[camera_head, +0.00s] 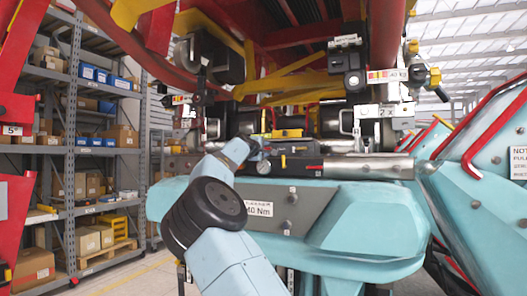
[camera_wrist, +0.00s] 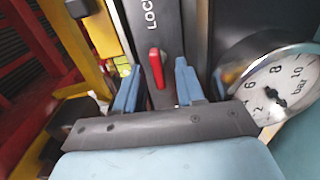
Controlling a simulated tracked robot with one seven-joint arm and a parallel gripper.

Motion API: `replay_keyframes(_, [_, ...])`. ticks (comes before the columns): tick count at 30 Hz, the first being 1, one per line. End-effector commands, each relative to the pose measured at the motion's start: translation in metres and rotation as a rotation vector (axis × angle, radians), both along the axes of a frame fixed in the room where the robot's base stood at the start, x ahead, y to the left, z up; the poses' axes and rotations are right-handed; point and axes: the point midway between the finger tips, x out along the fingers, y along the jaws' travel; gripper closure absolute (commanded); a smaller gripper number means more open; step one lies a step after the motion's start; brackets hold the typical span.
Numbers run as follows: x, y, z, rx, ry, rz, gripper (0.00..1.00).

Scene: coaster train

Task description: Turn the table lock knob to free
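A small red knob (camera_wrist: 155,68) stands on a dark plate (camera_wrist: 148,30) in the wrist view; letters reading "LOC" show on the plate above it, the rest cut off. My gripper (camera_wrist: 158,75) has its two blue fingers apart, one on each side of the knob, with gaps showing on both sides. It looks open and empty. How deep the fingertips sit relative to the knob is hard to tell. In the head view my gripper (camera_head: 262,148) is at the left part of a dark panel (camera_head: 292,165) under the train; I cannot make out the knob there for certain.
A round pressure gauge (camera_wrist: 275,88) marked "bar" is close right of my gripper in the wrist view. A yellow post (camera_wrist: 75,45) stands at left. In the head view, a turquoise body (camera_head: 370,230) lies below, a metal cylinder (camera_head: 370,167) at right, shelving (camera_head: 75,130) far left.

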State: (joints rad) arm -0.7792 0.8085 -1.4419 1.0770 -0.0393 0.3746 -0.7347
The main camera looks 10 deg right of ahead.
Motion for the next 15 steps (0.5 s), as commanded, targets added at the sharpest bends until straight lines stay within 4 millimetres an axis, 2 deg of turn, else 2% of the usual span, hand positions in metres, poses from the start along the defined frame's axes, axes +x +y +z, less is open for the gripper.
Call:
replay_keyframes(2, [-0.0001, -0.0002, 0.0, 0.0, 0.0, 0.0, 0.64])
replay_keyframes(13, [-0.0001, -0.0009, -0.0003, 0.001, 0.001, -0.001, 0.99])
replay_keyframes(15, [-0.0001, -0.001, -0.0006, 0.001, 0.001, -0.002, 1.0])
